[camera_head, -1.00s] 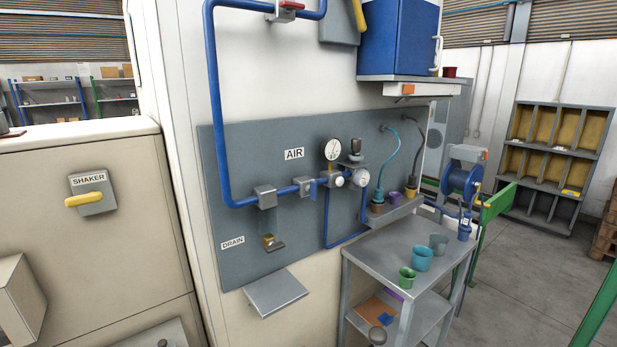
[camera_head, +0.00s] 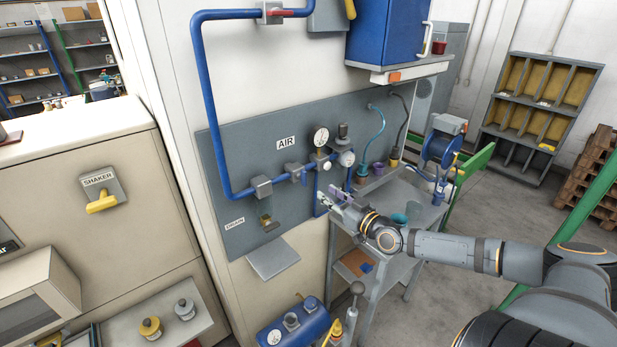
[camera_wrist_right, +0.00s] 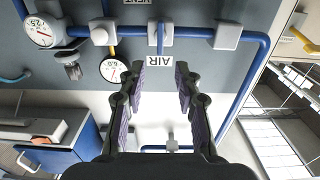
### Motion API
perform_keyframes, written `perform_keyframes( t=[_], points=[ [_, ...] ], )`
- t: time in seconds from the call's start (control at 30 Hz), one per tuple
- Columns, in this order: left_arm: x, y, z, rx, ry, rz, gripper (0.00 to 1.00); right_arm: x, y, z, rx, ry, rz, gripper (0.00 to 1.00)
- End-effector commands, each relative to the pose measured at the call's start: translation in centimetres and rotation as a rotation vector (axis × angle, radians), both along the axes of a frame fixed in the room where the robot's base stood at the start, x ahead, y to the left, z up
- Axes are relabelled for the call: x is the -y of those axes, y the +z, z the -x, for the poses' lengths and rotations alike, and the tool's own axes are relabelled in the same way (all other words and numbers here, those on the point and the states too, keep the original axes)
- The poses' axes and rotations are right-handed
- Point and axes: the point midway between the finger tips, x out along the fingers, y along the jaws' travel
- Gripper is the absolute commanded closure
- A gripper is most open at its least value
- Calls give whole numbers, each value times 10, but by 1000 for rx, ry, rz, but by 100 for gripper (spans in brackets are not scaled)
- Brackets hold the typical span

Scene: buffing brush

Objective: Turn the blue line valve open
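The blue line valve (camera_head: 304,177) sits on the horizontal blue pipe under the AIR label on the grey panel. In the right wrist view, where the panel appears upside down, the valve (camera_wrist_right: 160,38) is beyond the fingers, above the AIR label. My right gripper (camera_head: 324,201) is in front of the panel, below and to the right of the valve in the head view. Its fingers (camera_wrist_right: 161,76) are spread with nothing between them. My left gripper is not in view.
A regulator with a gauge (camera_head: 321,137) stands right of the valve. A red-handled valve (camera_head: 281,13) is on the upper pipe. A metal cart (camera_head: 372,283) is below my right arm, and a drain shelf (camera_head: 273,258) juts out under the panel. A blue tank (camera_head: 293,328) is low in front.

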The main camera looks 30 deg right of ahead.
Motion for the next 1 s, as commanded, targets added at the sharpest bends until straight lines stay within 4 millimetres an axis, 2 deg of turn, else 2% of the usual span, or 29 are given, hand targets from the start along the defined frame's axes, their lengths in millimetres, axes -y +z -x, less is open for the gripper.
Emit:
perform_keyframes(
  t=[0.2, 0.27, 0.47, 0.53, 0.77, 0.8, 1.0],
  points=[
    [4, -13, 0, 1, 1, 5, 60, -2, -1, -24, 9, -1, -12, 67],
    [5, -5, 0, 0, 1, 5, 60, -2, 5, -29, 13, 3, -7, 67],
    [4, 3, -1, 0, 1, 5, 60, -5, 3, -50, 5, 0, -8, 67],
    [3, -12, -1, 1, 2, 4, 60, -7, -5, -57, 6, 10, -2, 67],
    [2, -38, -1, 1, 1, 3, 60, -6, -6, -78, 3, 0, -3, 67],
    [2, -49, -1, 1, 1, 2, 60, -7, -10, -83, 5, 0, -4, 67],
    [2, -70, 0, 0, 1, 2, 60, -8, -5, -97, 3, 1, -3, 67]
  ],
)
